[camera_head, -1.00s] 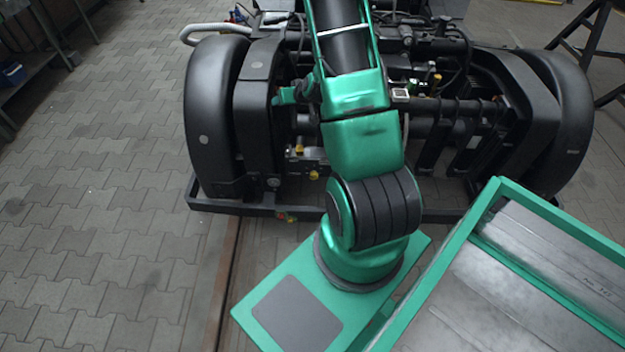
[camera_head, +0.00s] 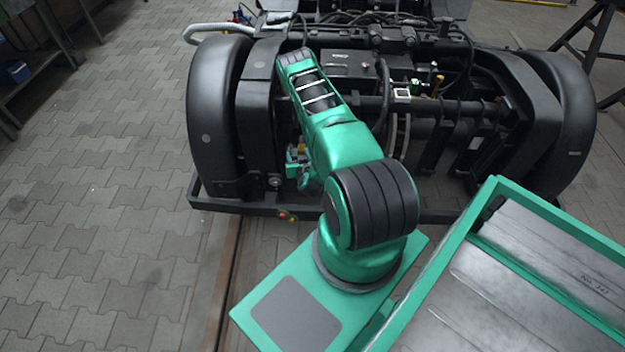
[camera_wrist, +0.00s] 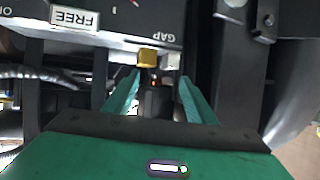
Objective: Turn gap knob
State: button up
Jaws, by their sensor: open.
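A small yellow block-shaped knob (camera_wrist: 147,57) sits on the underside edge of a grey panel (camera_wrist: 100,38), just below the printed label GAP (camera_wrist: 165,37) in the wrist view. My gripper (camera_wrist: 158,78) is open, with its two green fingers pointing at the knob. The knob shows just beyond the fingertips, nearer the left one; I see no clear contact. In the head view my gripper (camera_head: 299,172) is low at the front left of the bogie, inside the left wheel cover, and the knob is too small to tell there.
A FREE label (camera_wrist: 74,17) marks the same panel further left. The black bogie (camera_head: 345,65) with its left wheel cover (camera_head: 215,115) stands close around my arm. A dark bar (camera_wrist: 240,70) runs right of the fingers. Paved floor (camera_head: 100,190) is open at left.

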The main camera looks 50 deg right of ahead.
jog(key=s+a+f+m+g+h, duration=0.2)
jog(key=s+f+h, duration=0.1)
jog(key=s+f, duration=0.75)
jog(key=x, duration=1)
jog(key=shift+s+f, duration=0.25)
jog(key=shift+s, duration=0.15)
jog(key=shift+d, duration=0.15)
jog(key=shift+g, duration=0.3)
jog(key=c, duration=1)
jog(key=shift+c, duration=0.2)
